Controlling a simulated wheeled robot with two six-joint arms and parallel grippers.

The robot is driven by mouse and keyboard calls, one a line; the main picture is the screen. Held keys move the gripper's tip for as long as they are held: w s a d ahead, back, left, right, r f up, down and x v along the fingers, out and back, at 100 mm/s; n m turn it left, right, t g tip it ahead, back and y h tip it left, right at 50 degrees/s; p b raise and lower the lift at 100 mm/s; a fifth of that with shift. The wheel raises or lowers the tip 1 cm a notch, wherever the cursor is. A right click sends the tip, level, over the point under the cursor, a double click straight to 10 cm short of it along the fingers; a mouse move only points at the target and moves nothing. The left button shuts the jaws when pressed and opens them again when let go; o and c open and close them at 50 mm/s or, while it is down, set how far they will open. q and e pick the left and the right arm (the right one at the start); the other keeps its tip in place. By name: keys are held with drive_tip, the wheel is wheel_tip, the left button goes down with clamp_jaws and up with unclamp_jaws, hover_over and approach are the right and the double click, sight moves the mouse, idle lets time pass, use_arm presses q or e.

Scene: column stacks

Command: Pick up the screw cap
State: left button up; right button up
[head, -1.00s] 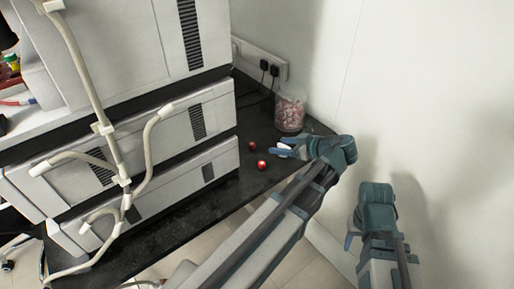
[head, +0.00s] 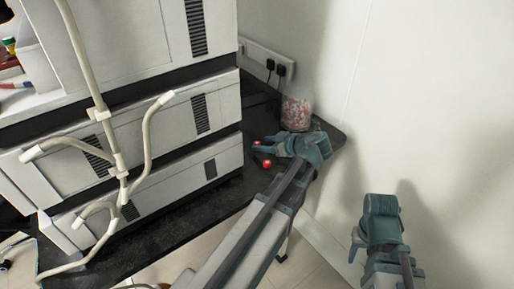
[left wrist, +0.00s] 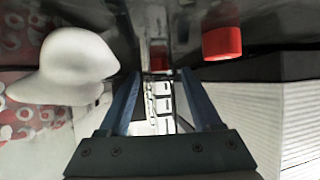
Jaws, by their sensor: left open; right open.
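Two small red round pieces, which look like screw caps, lie on the dark bench top. The nearer red cap (head: 266,163) sits just in front of my left gripper (head: 268,146); the farther red cap (head: 256,143) is at its fingertips, partly covered. In the left wrist view, my left gripper (left wrist: 160,90) is open, with a red cap (left wrist: 158,55) showing beyond and between its fingers. Another red cap (left wrist: 222,43) lies outside the right finger. Neither is held. My right gripper (head: 355,243) is open, low at the right, away from the bench.
A clear jar of red and white pieces (head: 296,110) stands behind my left gripper. A smooth white object (left wrist: 75,62) is left of its fingers. Stacked white instruments (head: 190,125) with pale tubes are at the left. The wall (head: 430,90) borders the right.

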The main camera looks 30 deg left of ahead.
use_arm(q)
drive_tip(key=shift+x, duration=1)
clamp_jaws()
drive_tip(key=shift+r, duration=0.2)
wheel_tip(320, 180, up, 10)
drive_tip(key=p, duration=0.9)
drive_tip(key=shift+p, duration=0.4)
